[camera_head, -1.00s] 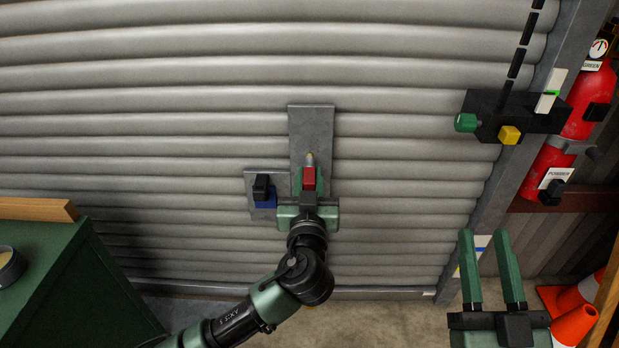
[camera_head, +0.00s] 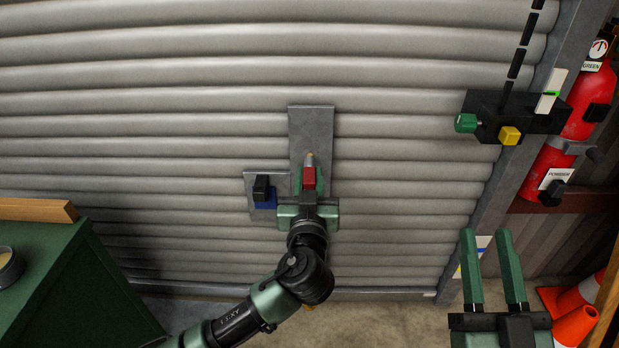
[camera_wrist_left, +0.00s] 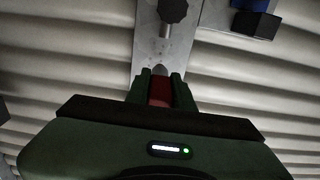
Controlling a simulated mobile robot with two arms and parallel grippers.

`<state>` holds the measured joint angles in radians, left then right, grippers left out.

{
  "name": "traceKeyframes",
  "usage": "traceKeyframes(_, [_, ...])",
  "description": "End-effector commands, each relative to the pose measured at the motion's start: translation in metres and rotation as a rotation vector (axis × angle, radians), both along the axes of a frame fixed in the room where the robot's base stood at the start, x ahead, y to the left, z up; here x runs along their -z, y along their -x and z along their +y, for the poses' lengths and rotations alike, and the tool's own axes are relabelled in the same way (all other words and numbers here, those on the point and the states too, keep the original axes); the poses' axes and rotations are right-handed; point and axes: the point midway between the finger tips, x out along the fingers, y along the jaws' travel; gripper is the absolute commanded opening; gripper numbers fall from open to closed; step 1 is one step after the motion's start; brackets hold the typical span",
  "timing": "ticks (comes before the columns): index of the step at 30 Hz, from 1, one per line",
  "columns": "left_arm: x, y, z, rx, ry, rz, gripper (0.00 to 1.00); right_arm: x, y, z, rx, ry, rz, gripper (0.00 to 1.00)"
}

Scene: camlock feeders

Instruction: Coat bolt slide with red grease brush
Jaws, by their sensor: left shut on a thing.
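My left gripper (camera_head: 309,182) is shut on the red grease brush (camera_head: 309,176), in front of a grey metal plate (camera_head: 312,130) on the roller door. The brush's pale tip points up the plate in the head view; I cannot tell whether it touches. In the left wrist view the red brush (camera_wrist_left: 160,91) sits between the fingers. A metal rod with a black knob (camera_wrist_left: 173,10) shows just beyond its tip, on the plate; it looks like the bolt slide. The gripper hides this part in the head view. My right gripper (camera_head: 485,235) is open and empty at lower right.
Left of the brush, a smaller plate carries a black handle (camera_head: 261,187) and a blue block (camera_head: 266,203). A black box (camera_head: 515,115) with green and yellow knobs, red extinguishers (camera_head: 545,165) and orange cones (camera_head: 575,325) are at right. A green cabinet (camera_head: 75,285) is at lower left.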

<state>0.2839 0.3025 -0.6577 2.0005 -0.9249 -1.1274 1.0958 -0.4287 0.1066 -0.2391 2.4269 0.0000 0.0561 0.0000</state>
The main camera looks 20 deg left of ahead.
Motion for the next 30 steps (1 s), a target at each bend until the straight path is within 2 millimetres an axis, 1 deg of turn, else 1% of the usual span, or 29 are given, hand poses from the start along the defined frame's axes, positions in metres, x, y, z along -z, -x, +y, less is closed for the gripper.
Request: traceKeyframes(30, [-0.0002, -0.0029, 0.0008, 0.000, 0.000, -0.001, 0.00, -0.0054, 0.0029, 0.0000, -0.002, -0.009, -0.032, 0.36])
